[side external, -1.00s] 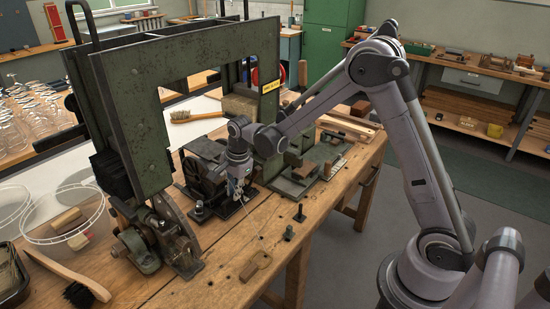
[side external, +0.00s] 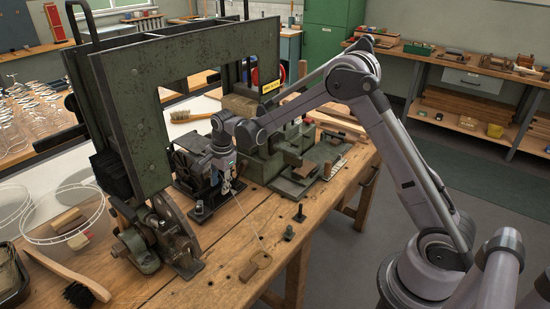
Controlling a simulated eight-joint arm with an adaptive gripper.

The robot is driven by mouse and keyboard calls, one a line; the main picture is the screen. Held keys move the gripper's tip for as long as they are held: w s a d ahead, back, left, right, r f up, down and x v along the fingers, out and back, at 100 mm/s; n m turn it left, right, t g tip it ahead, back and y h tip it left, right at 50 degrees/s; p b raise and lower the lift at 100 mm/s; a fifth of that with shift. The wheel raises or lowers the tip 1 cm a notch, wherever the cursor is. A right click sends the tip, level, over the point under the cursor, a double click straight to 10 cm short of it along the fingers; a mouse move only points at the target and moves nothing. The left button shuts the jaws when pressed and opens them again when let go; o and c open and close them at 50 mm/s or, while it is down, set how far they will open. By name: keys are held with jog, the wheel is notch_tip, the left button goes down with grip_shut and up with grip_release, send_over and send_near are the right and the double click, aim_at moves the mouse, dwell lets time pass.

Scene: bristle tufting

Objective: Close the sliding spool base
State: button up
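A dark spool mechanism (side external: 188,172) stands on the wooden bench, just right of the tall green frame. It looks like the sliding spool base, on a low black plate partly hidden by my gripper. My gripper (side external: 229,188) points down at the right front side of this mechanism, close to it. Whether they touch cannot be made out. The fingers are small and blurred, so their opening is unclear. A thin pale strand runs from near the fingertips to a small wooden piece (side external: 260,260) at the bench's front edge.
The tall green frame (side external: 130,110) stands close on the left. A green machine block (side external: 262,165) is right behind my gripper. Small dark posts (side external: 289,233) stand on the bench (side external: 215,275). A wooden brush (side external: 190,116) lies behind. The front bench is mostly clear.

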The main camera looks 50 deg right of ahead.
jog(key=shift+s+r, duration=0.1)
jog(key=v, duration=0.7)
jog(key=shift+r, duration=0.25)
jog(key=s+a+r+n+t, duration=0.1)
jog(key=s+r+n+t, duration=0.1)
jog(key=s+r+n, duration=0.9)
jog(key=s+f+n+t, duration=0.2)
jog(key=s+n, duration=0.5)
jog(key=s, duration=0.8)
jog(key=shift+s+a+f+t, duration=0.3)
jog(key=shift+f+t, duration=0.1)
jog(key=shift+f, duration=0.45)
